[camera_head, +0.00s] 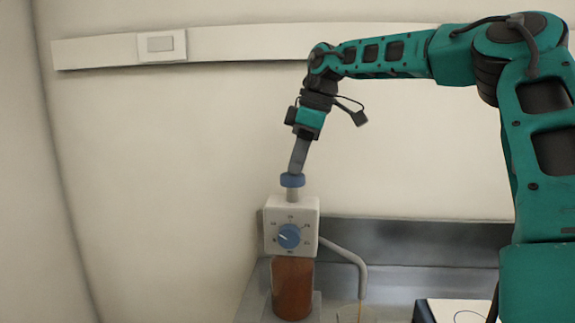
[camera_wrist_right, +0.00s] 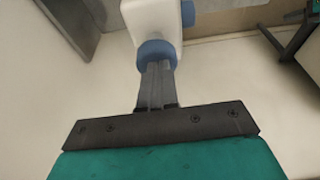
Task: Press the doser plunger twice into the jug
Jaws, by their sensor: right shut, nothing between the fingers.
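The doser has a white box head (camera_head: 307,236) with a blue dial (camera_head: 289,236), set on an amber bottle (camera_head: 293,289). Its blue plunger cap (camera_head: 292,181) stands above the box on a short pale stem. My right gripper (camera_head: 294,172) is shut and empty, pointing down with its fingertips at the top of the cap. In the right wrist view the closed fingers (camera_wrist_right: 157,72) meet the blue cap (camera_wrist_right: 156,52); I cannot tell whether they press on it. A grey spout bends from the doser down to the jug (camera_head: 357,314), which is cut off at the bottom edge. My left gripper is out of view.
A grey metal bench with a raised back (camera_head: 420,243) lies behind the doser. A white-topped box (camera_head: 452,311) stands at the bottom right. A rail with a socket plate (camera_head: 162,45) runs along the wall.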

